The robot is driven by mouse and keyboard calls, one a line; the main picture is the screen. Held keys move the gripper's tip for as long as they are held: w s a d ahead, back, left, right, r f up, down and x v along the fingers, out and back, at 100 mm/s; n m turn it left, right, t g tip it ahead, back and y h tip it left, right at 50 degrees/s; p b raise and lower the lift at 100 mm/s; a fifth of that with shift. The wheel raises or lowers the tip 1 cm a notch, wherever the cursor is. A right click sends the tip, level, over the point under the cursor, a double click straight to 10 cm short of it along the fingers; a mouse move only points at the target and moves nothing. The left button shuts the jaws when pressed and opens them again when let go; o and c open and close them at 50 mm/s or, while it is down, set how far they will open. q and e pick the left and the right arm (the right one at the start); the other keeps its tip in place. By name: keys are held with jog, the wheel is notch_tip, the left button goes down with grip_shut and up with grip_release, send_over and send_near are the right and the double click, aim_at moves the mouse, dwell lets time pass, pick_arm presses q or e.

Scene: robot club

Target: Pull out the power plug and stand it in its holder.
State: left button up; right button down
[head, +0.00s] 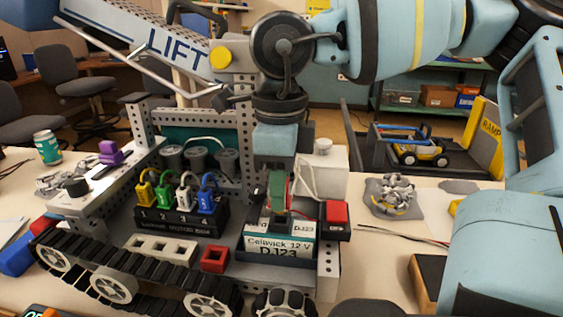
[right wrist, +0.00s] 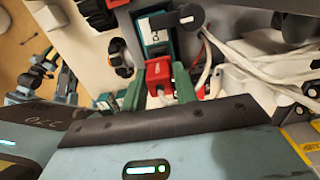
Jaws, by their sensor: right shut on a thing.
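The tracked robot carries a battery (head: 280,243) labelled "Celavick 12 V D.123". My right gripper (head: 278,190) points down above the battery, its green fingers low over the top. In the right wrist view my right gripper (right wrist: 159,88) is shut on the red power plug (right wrist: 158,70), which sits between the green fingers close to the battery (right wrist: 152,35). I cannot tell whether the plug is still seated, as the fingers hide its lower end. A hollow red square piece (head: 214,259) stands left of the battery; I cannot tell whether it is the holder. My left gripper is not visible.
A red block (head: 337,213) sits right of the battery. White cables (right wrist: 225,45) run beside the plug. A block with coloured plugs (head: 180,220) stands to the left, and tracks (head: 125,280) line the front.

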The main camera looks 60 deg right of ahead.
jog(key=shift+r, duration=0.4)
jog(key=shift+r+p, duration=0.35)
jog(key=shift+p, duration=0.1)
jog(key=shift+r, duration=0.15)
jog(key=shift+r+p, duration=0.65)
jog(key=shift+r, duration=0.2)
